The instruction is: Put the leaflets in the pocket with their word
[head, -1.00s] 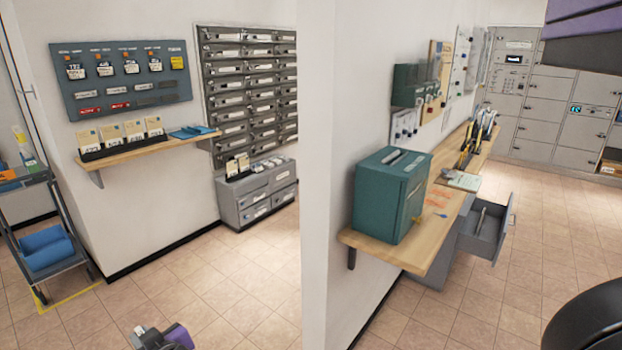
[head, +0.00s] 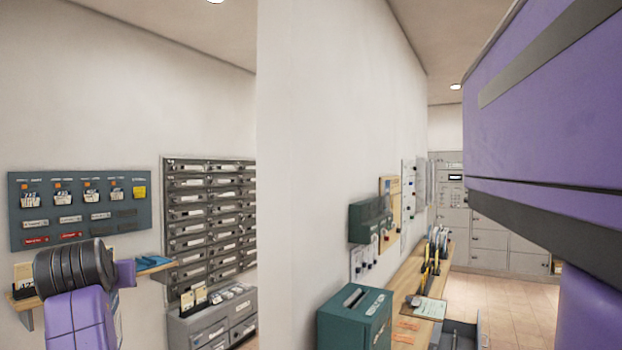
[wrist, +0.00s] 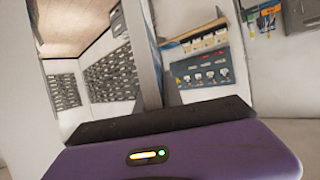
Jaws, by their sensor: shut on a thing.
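My gripper's purple housing with a dark bar (wrist: 160,122) fills the bottom of the wrist view. In the head view my purple and black arm is raised at left, covering much of the wall shelf (head: 150,265). Cream cards or leaflets stand in a dark holder (head: 26,290) there, mostly hidden. More upright cards (head: 194,297) stand on the grey drawer cabinet (head: 214,322). A blue-grey wall board (head: 84,208) carries several white tags, orange squares and a yellow note. Words are too small to read.
Grey mail slots (head: 210,215) fill the wall behind the cabinet. A wall corner splits the head view. To its right are a teal box (head: 355,318), a wooden counter (head: 408,292), an open drawer (head: 456,336) and lockers (head: 503,240). My purple body part blocks the upper right.

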